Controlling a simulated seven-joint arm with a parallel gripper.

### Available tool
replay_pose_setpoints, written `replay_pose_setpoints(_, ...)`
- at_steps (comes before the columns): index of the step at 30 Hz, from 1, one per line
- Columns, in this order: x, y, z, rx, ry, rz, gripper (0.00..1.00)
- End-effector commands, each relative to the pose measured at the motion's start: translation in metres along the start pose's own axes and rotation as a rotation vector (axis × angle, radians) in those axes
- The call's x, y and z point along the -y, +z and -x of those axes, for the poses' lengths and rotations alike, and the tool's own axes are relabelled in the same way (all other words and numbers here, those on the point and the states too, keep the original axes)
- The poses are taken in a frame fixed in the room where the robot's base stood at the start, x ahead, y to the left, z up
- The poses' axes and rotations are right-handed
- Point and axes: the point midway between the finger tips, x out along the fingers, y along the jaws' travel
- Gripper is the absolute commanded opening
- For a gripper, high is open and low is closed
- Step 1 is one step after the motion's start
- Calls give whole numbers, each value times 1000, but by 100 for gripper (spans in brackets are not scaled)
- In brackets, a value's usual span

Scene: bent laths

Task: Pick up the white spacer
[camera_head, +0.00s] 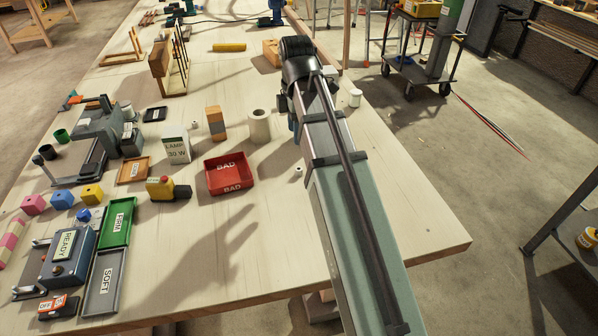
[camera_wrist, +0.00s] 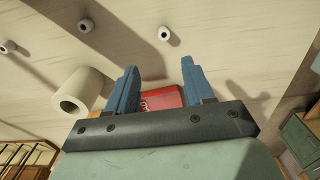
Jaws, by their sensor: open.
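Small white ring-shaped pieces with dark holes lie on the pale table. In the wrist view one white spacer (camera_wrist: 164,33) lies ahead of my gripper (camera_wrist: 159,66), and two similar pieces (camera_wrist: 85,25) (camera_wrist: 8,47) lie farther left. In the head view a small white piece (camera_head: 299,171) lies right of the red tray, beside my arm; another (camera_head: 195,125) stands near the lamp box. My gripper's fingers are apart with nothing between them. In the head view my arm mostly hides the gripper.
A larger cream cylinder (camera_head: 260,126) stands near my gripper; it also shows in the wrist view (camera_wrist: 85,92). A red BAD tray (camera_head: 231,176), a lamp box (camera_head: 177,145) and a tan-brown block (camera_head: 215,123) stand to the left. The table's front middle is clear.

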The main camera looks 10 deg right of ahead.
Motion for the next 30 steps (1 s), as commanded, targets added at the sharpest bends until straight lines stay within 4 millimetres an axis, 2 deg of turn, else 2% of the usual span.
replay_pose_setpoints(13, 2, 0, -62, 0, -1, 1, 52)
replay_pose_setpoints(26, 3, 1, -81, 0, 0, 1, 52)
replay_pose_setpoints(30, 7, 3, -92, 0, -2, 1, 52)
